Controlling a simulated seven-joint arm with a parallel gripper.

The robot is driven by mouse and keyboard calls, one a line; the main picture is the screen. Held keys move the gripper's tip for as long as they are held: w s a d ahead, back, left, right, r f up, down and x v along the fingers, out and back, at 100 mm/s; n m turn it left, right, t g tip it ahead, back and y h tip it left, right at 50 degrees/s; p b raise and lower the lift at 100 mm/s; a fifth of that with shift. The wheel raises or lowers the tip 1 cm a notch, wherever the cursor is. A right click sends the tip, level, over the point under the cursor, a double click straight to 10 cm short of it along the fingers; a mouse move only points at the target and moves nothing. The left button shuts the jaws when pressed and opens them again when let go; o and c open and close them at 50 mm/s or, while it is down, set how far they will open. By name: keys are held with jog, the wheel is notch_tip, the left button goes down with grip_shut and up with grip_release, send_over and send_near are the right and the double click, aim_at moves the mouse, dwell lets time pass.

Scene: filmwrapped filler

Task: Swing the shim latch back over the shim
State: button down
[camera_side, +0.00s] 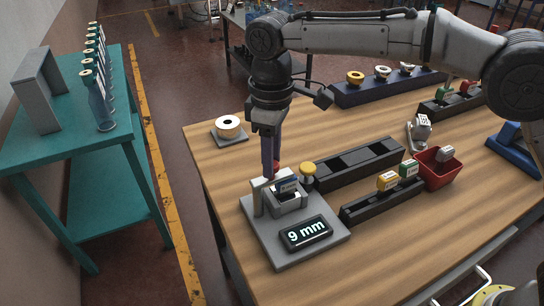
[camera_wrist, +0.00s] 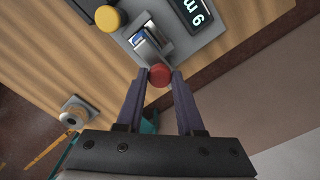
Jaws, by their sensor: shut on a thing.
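My gripper (camera_wrist: 159,76) is shut on the red knob (camera_wrist: 160,75), which I take to be the shim latch's knob. In the side view, my gripper (camera_side: 270,165) points down at the grey fixture, with a bit of the red knob (camera_side: 276,167) showing beside the fingers. The shim (camera_side: 288,187) is a labelled block seated in the fixture's grey holder. It also shows in the wrist view (camera_wrist: 139,38), just beyond the knob.
The fixture's base plate (camera_side: 265,251) carries a display (camera_side: 306,233) reading 9 mm. A yellow knob (camera_side: 308,169) stands close right of the holder. Black racks (camera_side: 352,212) with coloured blocks, a red bin (camera_side: 437,174) and a white roll (camera_side: 229,126) stand around. Bare wood lies left of the fixture.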

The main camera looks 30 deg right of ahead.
dwell(0.4)
jog(key=c, duration=0.5)
grip_release()
jog(key=shift+c, duration=0.2)
jog(key=shift+r, duration=0.1)
notch_tip(320, 180, up, 14)
jog(key=shift+f, duration=0.2)
